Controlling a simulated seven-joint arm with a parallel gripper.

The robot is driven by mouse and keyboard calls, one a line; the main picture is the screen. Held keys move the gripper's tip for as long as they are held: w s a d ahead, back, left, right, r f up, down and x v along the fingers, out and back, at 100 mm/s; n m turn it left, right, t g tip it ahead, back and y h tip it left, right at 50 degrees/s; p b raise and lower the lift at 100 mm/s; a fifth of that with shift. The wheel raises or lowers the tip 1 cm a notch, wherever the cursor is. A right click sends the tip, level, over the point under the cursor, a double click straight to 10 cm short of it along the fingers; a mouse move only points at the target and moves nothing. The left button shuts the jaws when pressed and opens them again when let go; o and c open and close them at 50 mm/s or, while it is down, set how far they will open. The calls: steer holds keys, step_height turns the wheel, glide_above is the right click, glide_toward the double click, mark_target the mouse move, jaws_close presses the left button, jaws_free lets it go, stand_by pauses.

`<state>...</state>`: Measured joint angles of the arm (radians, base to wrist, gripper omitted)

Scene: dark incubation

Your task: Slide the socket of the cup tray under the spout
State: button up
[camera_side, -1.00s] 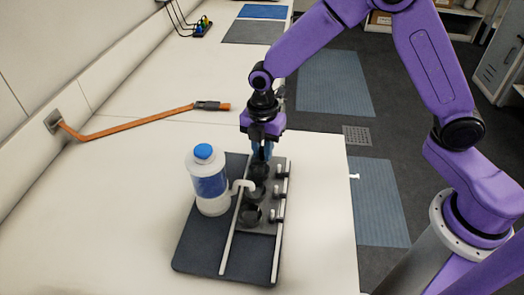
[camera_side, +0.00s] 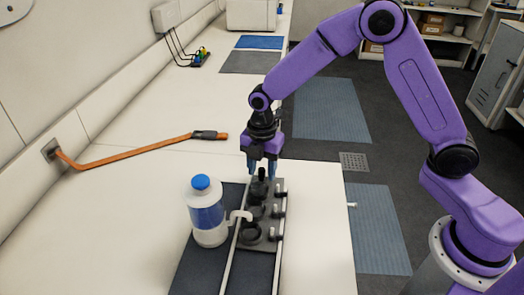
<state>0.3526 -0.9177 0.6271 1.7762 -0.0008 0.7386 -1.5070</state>
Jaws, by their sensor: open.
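The dark grey cup tray (camera_side: 270,226) lies between two pale rails, with round sockets in a row along it. A dark upright post (camera_side: 262,174) stands at its far end. My gripper (camera_side: 262,171) is open, pointing down, with its blue fingertips around the top of the post; I cannot tell whether they touch it. A white bottle (camera_side: 207,212) with a blue cap and blue band stands left of the tray. Its white spout (camera_side: 241,214) reaches over the tray, near the middle (camera_side: 254,211) and near (camera_side: 250,233) sockets. I cannot tell which one lies directly under its tip.
A dark base board (camera_side: 205,263) lies under the bottle and rails. An orange bar (camera_side: 130,152) reaches from the wall at the back left. The white bench (camera_side: 130,215) is clear left of the board.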

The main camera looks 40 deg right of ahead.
step_height(320, 180, up, 17)
stand_by(0.5)
steer(key=shift+r, duration=0.1)
steer(key=s+d+f+m, duration=0.2)
steer(key=s+d+m, duration=0.1)
steer(key=s, duration=0.6)
steer(key=s+d+f+m, duration=0.2)
steer(key=s+d+m, duration=0.2)
steer(key=s, duration=0.6)
steer(key=s+d+f+m, duration=0.2)
steer(key=s+d+m, duration=0.2)
steer(key=s, duration=0.6)
steer(key=shift+s, duration=0.25)
